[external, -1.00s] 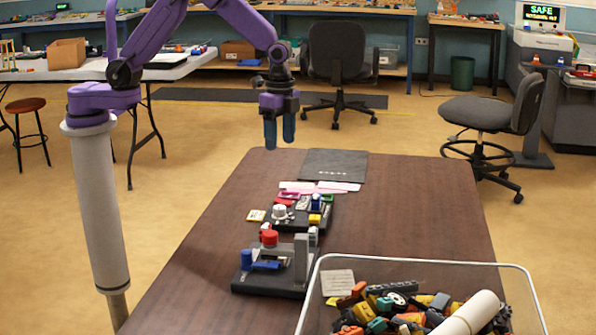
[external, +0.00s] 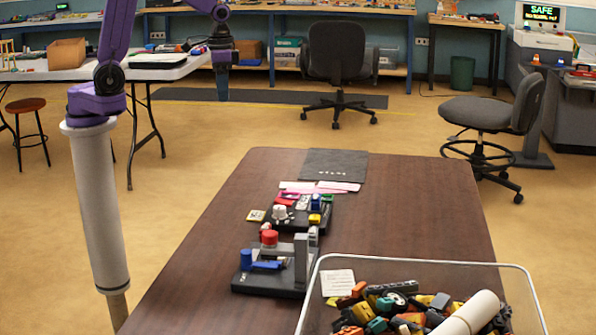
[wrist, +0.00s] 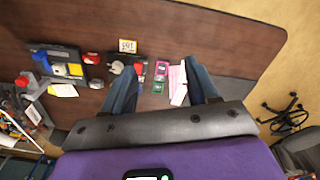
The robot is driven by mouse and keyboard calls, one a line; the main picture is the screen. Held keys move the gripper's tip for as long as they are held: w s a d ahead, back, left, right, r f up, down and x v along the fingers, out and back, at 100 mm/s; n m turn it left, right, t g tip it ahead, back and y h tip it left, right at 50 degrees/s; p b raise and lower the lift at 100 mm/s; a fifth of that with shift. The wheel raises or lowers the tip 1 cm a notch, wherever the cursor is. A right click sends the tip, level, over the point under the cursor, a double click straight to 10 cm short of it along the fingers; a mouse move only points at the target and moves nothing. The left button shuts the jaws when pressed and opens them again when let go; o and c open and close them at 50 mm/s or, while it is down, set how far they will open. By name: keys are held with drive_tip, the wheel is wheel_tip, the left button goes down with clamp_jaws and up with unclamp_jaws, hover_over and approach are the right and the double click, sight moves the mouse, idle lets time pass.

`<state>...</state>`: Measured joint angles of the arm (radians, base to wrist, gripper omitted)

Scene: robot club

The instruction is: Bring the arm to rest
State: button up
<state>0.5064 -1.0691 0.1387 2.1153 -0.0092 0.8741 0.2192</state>
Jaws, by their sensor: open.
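My purple arm (external: 112,55) rises from a pale column at the left. My gripper (external: 221,95) hangs high near the top of the external view, fingers pointing down, seen against the back of the room. In the wrist view my gripper (wrist: 162,85) shows two dark blue fingers spread apart with nothing held between them. The brown table (external: 400,210) is below, beyond the fingers in the wrist view.
A black fixture (external: 270,285) with red and blue parts stands on the table. Behind it are a second black board (external: 290,222), pink and white cards (external: 335,187) and a dark mat (external: 333,164). A clear bin (external: 540,310) of mixed parts is front right. The table's right side is bare.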

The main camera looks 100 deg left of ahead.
drive_tip(key=s+d+n, duration=0.2)
drive_tip(key=s+n, duration=0.2)
drive_tip(key=s, duration=0.6)
drive_tip(key=s+d+r+n, duration=0.1)
drive_tip(key=s+n, duration=0.3)
drive_tip(key=s, duration=0.6)
drive_tip(key=shift+s+d+r+n, duration=0.2)
drive_tip(key=shift+d+n, duration=0.1)
drive_tip(key=shift+d, duration=0.1)
